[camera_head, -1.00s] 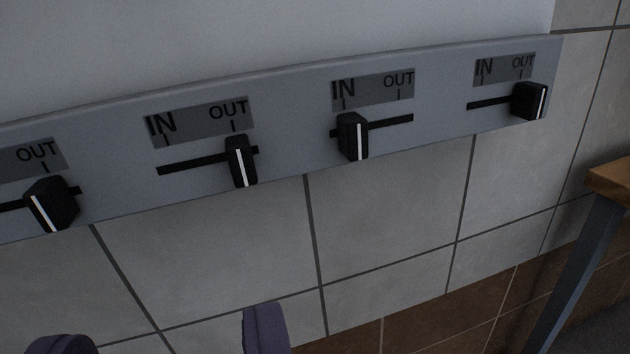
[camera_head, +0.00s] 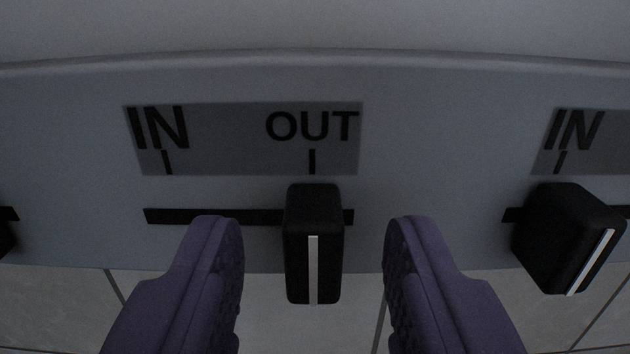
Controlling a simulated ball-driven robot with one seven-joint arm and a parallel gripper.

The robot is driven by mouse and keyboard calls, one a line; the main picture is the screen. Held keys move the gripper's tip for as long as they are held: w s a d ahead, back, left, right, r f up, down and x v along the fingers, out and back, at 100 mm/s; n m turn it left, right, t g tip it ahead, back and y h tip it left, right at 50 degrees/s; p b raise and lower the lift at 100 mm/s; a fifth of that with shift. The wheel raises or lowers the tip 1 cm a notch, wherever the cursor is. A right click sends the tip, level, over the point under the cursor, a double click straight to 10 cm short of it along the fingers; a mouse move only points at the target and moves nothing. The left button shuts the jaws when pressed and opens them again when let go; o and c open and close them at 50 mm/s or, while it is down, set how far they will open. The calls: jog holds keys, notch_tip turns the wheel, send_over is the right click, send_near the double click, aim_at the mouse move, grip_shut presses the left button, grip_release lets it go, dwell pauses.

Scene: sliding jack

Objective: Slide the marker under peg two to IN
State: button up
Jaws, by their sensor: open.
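A black sliding marker (camera_head: 314,252) with a white line stands at the right end of its slot (camera_head: 215,216), below the OUT mark of a label plate (camera_head: 235,140). The IN mark is at the left of that plate. My gripper (camera_head: 315,230) is open, its two purple fingers on either side of this marker with a gap to each. No peg shows, so I cannot tell the peg number from a peg.
A second black marker (camera_head: 566,238) stands to the right, below its own IN label. Part of another dark marker shows at the left edge.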

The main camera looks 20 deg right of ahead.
jog(key=shift+w+d, duration=0.15)
jog(key=shift+w, duration=0.35)
grip_shut()
jog(key=shift+w+a+f+b, duration=0.1)
jog(key=shift+w+a+b, duration=0.2)
jog(key=shift+a, duration=0.45)
jog(key=shift+w+a+r+b, duration=0.15)
jog(key=shift+a+b, duration=0.3)
jog(key=shift+a, duration=0.3)
jog(key=shift+w+a+f+b, duration=0.15)
jog(key=shift+w+a+b, duration=0.15)
jog(key=shift+a, duration=0.75)
grip_release()
jog(key=shift+a, duration=0.15)
